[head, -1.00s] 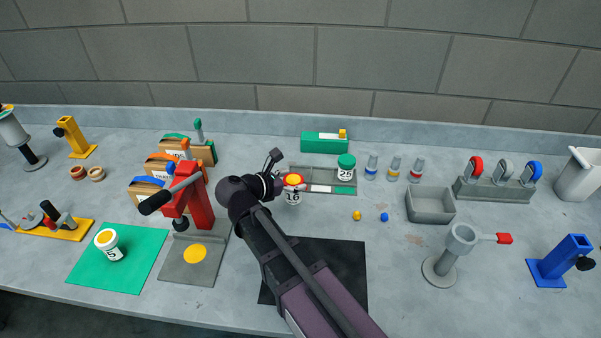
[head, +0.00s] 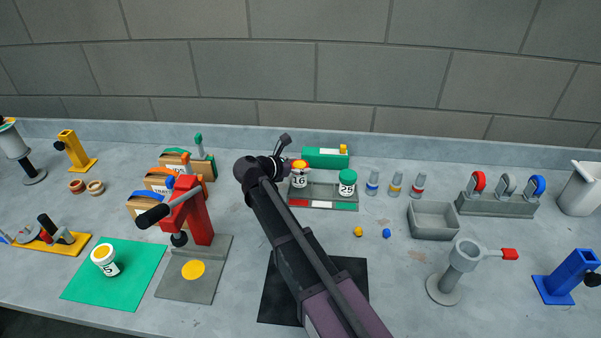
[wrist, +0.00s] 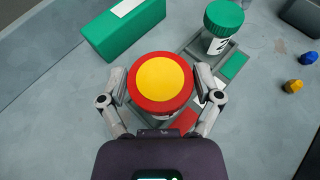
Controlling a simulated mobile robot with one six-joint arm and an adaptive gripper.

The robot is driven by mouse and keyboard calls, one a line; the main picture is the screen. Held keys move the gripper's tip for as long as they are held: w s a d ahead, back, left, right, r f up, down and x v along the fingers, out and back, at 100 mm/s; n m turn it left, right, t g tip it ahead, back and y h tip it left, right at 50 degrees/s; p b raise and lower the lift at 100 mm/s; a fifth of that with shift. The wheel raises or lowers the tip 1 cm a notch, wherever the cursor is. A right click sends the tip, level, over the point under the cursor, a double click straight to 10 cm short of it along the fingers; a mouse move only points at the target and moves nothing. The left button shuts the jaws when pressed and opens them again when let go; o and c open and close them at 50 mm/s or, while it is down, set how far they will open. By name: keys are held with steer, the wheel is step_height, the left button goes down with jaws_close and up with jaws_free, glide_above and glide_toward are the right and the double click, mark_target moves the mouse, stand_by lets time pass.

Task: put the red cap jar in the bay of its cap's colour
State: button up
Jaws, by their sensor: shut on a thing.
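The red cap jar (head: 299,181), white with "16" on its label and a yellow disc on its cap, is in my gripper (head: 298,168). In the wrist view the red cap (wrist: 134,104) sits between both fingers of my gripper (wrist: 160,78), which are shut on it. The jar is upright over the left end of the grey bay rack (head: 322,189), above the red strip (head: 298,202). I cannot tell whether its base touches the rack. A green cap jar (head: 347,183) stands in the right bay by the green strip (head: 345,207). The middle bay, by a white strip, looks empty.
A green block (head: 322,157) stands close behind the rack. Small bottles (head: 395,185) stand to its right, with a yellow knob (head: 358,232) and a blue knob (head: 386,233) in front. A red press (head: 200,215) stands left of my arm.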

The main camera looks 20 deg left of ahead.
steer(key=shift+w, duration=0.2)
steer(key=shift+w+a, duration=0.2)
steer(key=shift+w, duration=0.25)
steer(key=shift+w+f+b, duration=0.2)
steer(key=shift+f+b, duration=1.6)
steer(key=shift+f, duration=0.15)
steer(key=o, duration=1)
steer(key=shift+o, duration=0.2)
